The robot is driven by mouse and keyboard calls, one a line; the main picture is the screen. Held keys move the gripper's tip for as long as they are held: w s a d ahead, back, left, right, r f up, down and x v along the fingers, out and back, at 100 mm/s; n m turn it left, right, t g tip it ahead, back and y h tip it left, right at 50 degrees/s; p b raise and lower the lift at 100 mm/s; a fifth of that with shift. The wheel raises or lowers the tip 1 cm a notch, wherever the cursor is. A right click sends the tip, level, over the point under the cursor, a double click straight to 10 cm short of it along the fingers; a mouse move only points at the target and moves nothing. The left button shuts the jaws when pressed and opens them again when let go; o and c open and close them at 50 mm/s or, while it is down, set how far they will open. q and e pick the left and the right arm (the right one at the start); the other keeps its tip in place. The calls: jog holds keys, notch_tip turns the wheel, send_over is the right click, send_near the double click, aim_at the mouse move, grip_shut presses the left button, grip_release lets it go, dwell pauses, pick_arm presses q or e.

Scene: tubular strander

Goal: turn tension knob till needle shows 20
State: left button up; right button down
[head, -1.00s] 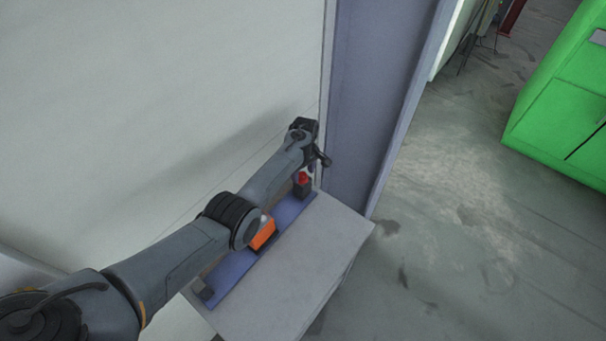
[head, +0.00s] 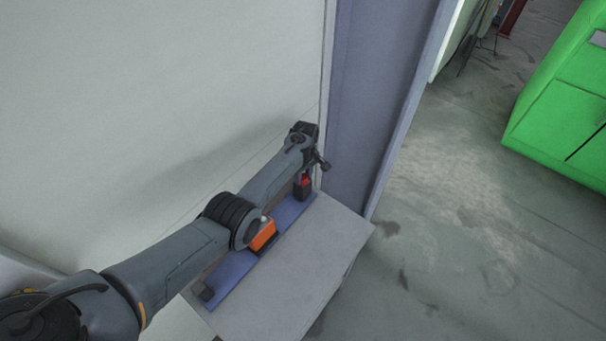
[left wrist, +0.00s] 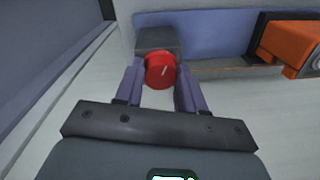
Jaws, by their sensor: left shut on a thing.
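The red tension knob (left wrist: 160,70) with a white mark line sits on a dark block (left wrist: 158,40) in the left wrist view. My left gripper (left wrist: 160,82) has a finger on either side of the knob and is shut on it. In the head view the knob (head: 304,181) shows as a small red spot on its dark block at the far end of the blue plate, under my left gripper (head: 306,178). No needle or dial face can be made out. My right gripper is not in view.
An orange box (head: 262,236) sits on the blue plate (head: 232,276), close to my left arm. A pale grey cabinet top (head: 300,265) lies beside it. A white wall panel (head: 150,90) and a blue-grey post (head: 372,110) stand behind. A green cabinet (head: 560,90) stands right, across open floor.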

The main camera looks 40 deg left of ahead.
pick_arm(q)
jog(key=shift+r+m+p, duration=0.15)
jog(key=shift+m+p, duration=0.3)
jog(key=shift+m, duration=1.55)
jog(key=o, duration=1.1)
jog(key=shift+c, duration=0.2)
